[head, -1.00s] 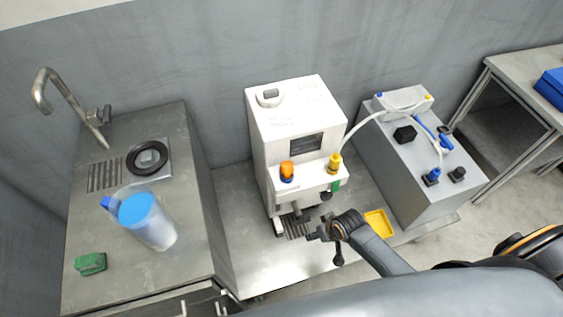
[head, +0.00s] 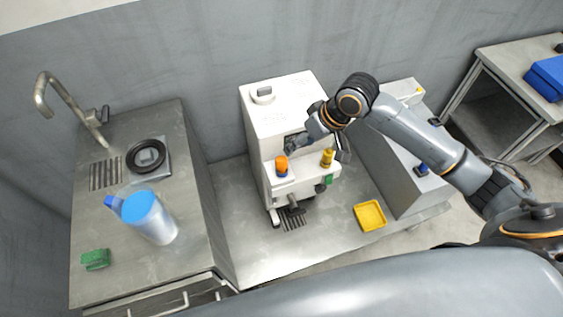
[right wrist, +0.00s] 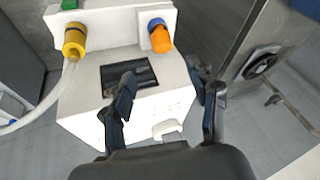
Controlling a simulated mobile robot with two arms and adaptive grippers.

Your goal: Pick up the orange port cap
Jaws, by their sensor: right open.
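The orange port cap (head: 281,162) sits on a blue collar on the front ledge of the white machine (head: 262,122). It also shows in the right wrist view (right wrist: 161,41), lying beyond my fingertips and roughly between their lines. My right gripper (head: 297,143) is above the ledge by the machine's dark screen, a little behind and right of the cap. In the right wrist view its two fingers (right wrist: 162,78) are spread with nothing between them, apart from the cap. My left gripper is not in view.
A yellow cap (head: 327,157) with a hose stands right of the orange cap on the same ledge. A yellow tray (head: 370,215) lies on the bench. A blue-lidded pitcher (head: 150,217), green sponge (head: 95,259) and sink tap (head: 65,100) are at left.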

